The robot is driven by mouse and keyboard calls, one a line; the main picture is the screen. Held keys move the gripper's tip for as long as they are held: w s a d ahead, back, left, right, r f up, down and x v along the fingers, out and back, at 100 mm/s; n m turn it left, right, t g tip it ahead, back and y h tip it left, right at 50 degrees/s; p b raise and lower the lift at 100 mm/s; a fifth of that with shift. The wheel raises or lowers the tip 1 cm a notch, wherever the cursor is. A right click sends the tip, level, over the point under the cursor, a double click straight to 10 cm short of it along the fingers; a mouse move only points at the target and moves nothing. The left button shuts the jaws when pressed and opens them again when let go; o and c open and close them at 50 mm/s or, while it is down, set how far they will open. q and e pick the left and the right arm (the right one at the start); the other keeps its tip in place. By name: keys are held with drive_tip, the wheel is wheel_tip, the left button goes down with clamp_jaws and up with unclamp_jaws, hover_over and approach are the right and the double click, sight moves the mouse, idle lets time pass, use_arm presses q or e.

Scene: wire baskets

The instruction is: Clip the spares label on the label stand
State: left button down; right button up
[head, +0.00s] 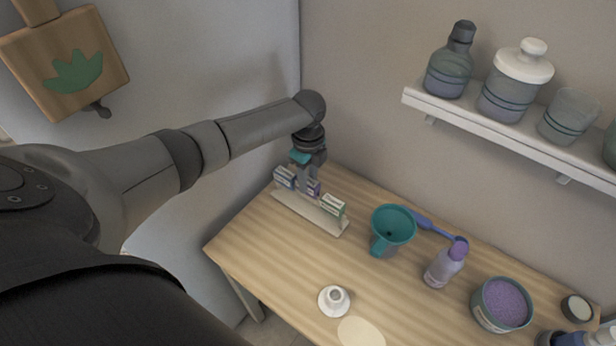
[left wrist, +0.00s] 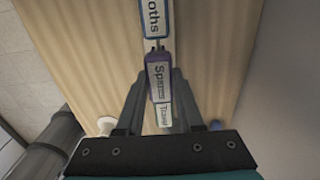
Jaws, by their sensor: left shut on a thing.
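The label stand (head: 310,214) is a long pale strip near the back left edge of the table. The cloths label (head: 285,177) is at its left end and a green-edged label (head: 334,206) at its right. My left gripper (head: 308,183) points down between them, shut on the purple-edged spares label (head: 314,188). In the left wrist view the spares label (left wrist: 159,84) is between my fingers, in line with the cloths label (left wrist: 151,18) and a label reading Travel (left wrist: 164,116). The fingers partly hide it; I cannot tell whether it touches the stand. My right gripper is not in view.
A teal funnel (head: 393,224), a blue tool (head: 432,226), a purple bottle (head: 444,264) and a tub of purple grains (head: 502,304) stand right of the stand. A white small piece (head: 334,299) is in front. A wall shelf (head: 500,124) holds jars.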

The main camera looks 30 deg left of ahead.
use_arm(q)
drive_tip(key=shift+f+b, duration=0.75)
drive_tip(key=shift+f, duration=0.5)
idle(0.3)
drive_tip(key=shift+c, duration=2.3)
unclamp_jaws()
drive_tip(key=shift+r, duration=0.15)
drive_tip(key=shift+r+p, duration=3.9)
drive_tip(key=shift+p, duration=0.2)
